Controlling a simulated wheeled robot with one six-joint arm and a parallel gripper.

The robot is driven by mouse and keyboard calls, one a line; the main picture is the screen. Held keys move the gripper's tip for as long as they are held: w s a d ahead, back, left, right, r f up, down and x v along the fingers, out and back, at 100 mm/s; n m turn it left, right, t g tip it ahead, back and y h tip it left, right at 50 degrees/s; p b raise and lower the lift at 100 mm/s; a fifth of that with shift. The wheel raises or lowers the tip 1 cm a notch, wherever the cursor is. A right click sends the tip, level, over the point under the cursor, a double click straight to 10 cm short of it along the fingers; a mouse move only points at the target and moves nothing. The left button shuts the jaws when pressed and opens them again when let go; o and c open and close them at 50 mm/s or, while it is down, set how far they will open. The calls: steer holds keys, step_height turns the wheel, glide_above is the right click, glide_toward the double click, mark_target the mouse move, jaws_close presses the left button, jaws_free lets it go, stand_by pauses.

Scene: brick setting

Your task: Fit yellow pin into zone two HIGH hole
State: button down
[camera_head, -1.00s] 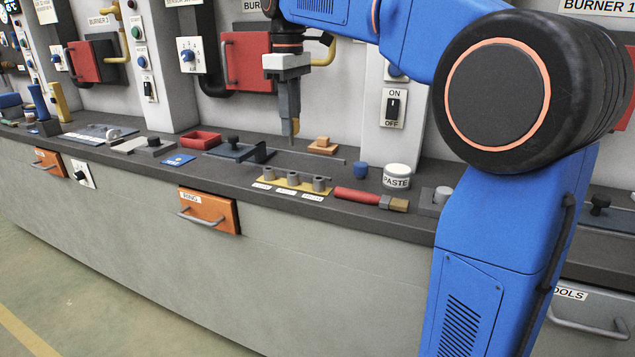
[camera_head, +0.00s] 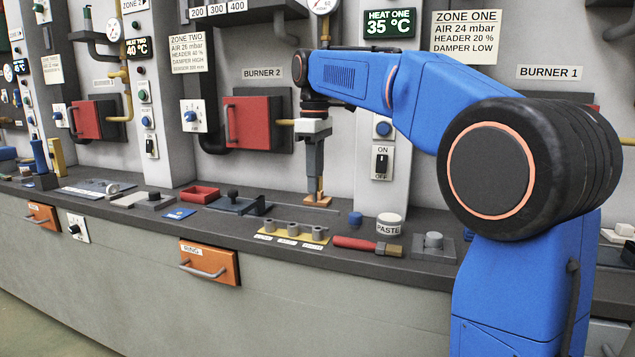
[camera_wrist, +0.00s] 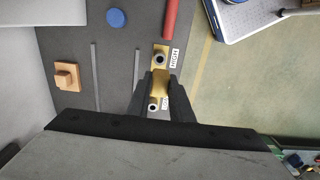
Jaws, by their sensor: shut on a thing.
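My gripper (camera_head: 318,182) points down above the bench and is shut on the yellow pin (camera_head: 320,190), whose tan-yellow end shows below the fingers. In the wrist view the pin (camera_wrist: 160,82) sits between the fingertips. A yellow strip (camera_head: 269,233) with three grey sockets stands near the bench's front edge. In the wrist view the HIGH socket (camera_wrist: 160,58), beside its label, lies just beyond the fingertips. Another socket (camera_wrist: 153,105) shows between the fingers, its label partly hidden. The pin appears apart from the sockets; its height above them is hard to tell.
A stepped wooden block (camera_wrist: 66,76) lies behind the strip. A red-handled brush (camera_head: 353,243), a blue cap (camera_head: 355,219) and a PASTE jar (camera_head: 389,224) are to the right. A dark fixture with a knob (camera_head: 233,203) and a red tray (camera_head: 199,194) are left.

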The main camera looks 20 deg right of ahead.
steer(key=shift+s+d, duration=0.15)
steer(key=shift+d, duration=0.15)
steer(key=shift+f, duration=2.9)
steer(key=shift+f, duration=2.05)
steer(key=c, duration=1.1)
jaws_free()
steer(key=shift+r, duration=3)
